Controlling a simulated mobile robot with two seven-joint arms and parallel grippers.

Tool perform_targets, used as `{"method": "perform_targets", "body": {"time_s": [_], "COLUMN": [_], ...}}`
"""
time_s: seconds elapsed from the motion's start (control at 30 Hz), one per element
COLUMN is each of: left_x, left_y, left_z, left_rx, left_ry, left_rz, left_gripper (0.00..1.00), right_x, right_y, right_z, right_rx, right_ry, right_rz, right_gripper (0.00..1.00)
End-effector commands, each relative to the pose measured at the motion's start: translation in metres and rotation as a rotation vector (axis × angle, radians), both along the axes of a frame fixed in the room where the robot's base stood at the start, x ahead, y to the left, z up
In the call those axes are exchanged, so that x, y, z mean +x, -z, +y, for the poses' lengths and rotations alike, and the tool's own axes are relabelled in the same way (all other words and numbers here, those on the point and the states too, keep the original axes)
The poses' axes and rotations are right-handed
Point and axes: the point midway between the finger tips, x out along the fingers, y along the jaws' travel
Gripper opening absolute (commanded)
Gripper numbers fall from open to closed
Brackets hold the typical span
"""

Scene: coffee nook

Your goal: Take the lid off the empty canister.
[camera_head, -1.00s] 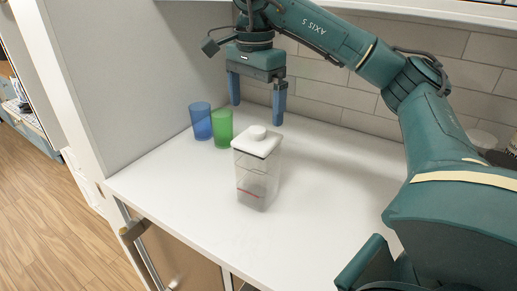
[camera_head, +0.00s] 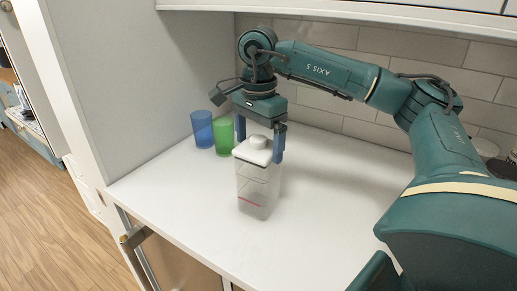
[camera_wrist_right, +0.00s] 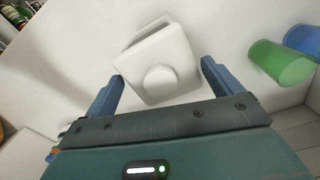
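The clear canister (camera_head: 257,190) stands upright on the white counter, with a red line low on its side. Its white lid (camera_head: 254,151) with a round knob is on top. In the right wrist view the lid (camera_wrist_right: 157,57) lies between and just beyond my fingers. My right gripper (camera_head: 260,150) is open, pointing down, with its blue fingers on either side of the lid at about its height. In the right wrist view a gap shows between the lid and each finger of the gripper (camera_wrist_right: 160,82). My left gripper is not in view.
A blue cup (camera_head: 202,129) and a green cup (camera_head: 223,135) stand left of the canister, near the side wall; the green one is close to my right gripper. The counter (camera_head: 330,200) right of the canister is clear. A tiled wall (camera_head: 330,100) is behind.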

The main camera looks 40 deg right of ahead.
Motion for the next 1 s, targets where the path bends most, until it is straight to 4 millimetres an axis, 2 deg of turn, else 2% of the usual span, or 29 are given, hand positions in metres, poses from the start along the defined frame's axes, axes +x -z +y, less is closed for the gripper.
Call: {"method": "perform_targets", "body": {"time_s": [0.03,0.33,0.6,0.77,1.0], "left_x": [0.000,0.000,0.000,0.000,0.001], "left_y": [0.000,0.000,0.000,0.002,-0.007], "left_z": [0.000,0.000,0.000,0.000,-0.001], "left_rx": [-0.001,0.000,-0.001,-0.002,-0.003], "left_ry": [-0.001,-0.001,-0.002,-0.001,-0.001], "left_rz": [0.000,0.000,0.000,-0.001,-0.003], "left_gripper": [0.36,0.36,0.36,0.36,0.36], "right_x": [0.000,0.000,0.000,0.001,0.001], "right_y": [0.000,0.000,-0.005,-0.029,-0.080], "right_z": [0.000,0.000,0.000,0.001,0.001], "right_rx": [0.000,0.000,0.000,0.002,0.001], "right_ry": [0.000,0.000,-0.001,-0.002,-0.002], "right_rz": [0.000,0.000,-0.001,-0.004,-0.003], "right_gripper": [0.87,0.63,0.63,0.63,0.63]}}
